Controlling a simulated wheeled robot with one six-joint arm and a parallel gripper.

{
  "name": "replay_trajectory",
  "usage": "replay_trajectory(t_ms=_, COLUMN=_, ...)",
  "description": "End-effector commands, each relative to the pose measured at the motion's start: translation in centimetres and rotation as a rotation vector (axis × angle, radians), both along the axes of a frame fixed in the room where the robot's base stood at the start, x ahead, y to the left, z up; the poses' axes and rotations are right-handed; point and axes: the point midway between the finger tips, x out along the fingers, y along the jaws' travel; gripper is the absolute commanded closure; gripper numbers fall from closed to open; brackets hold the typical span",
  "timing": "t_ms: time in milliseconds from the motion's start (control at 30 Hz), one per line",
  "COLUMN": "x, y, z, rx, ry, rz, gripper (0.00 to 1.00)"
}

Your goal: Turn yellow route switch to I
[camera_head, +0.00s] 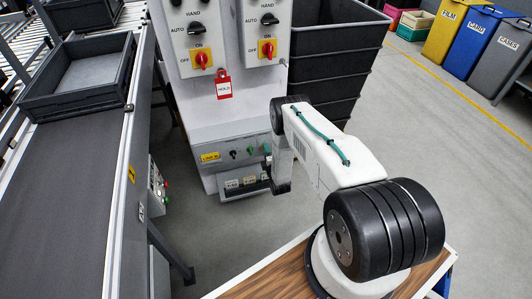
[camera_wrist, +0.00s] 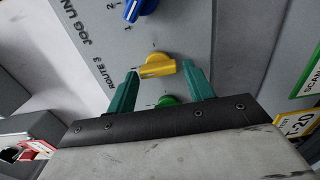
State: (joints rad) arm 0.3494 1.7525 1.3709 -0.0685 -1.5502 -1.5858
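The yellow route switch (camera_wrist: 157,66) shows in the wrist view on a grey panel, beside the printed words "ROUTE 3". Its grip bar lies nearly across the picture; small marks stand around it, too small to read surely. My gripper (camera_wrist: 160,70) is open, its two green fingers apart on either side of the switch. A gap shows between each finger and the knob, so it is not gripped. In the head view, my arm reaches toward the low panel (camera_head: 228,134) of the cabinet; the yellow switch cannot be made out there.
In the wrist view, a blue knob (camera_wrist: 138,10) sits above the yellow switch and a green knob (camera_wrist: 167,101) below it, between the fingers. In the head view, a conveyor (camera_head: 75,185) runs at left and a dark bin (camera_head: 335,60) stands behind my arm.

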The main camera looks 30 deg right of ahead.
Motion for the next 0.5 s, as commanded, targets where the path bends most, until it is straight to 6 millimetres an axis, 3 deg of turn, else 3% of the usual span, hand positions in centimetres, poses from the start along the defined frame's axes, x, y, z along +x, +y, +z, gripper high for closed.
replay_trajectory(t_ms=333, x=-0.1, y=0.0, z=0.1, rx=0.001, ry=-0.001, rz=0.001, gripper=0.36)
replay_trajectory(t_ms=500, x=-2.0, y=0.5, z=0.0, rx=0.001, ry=0.001, rz=0.000, gripper=0.36)
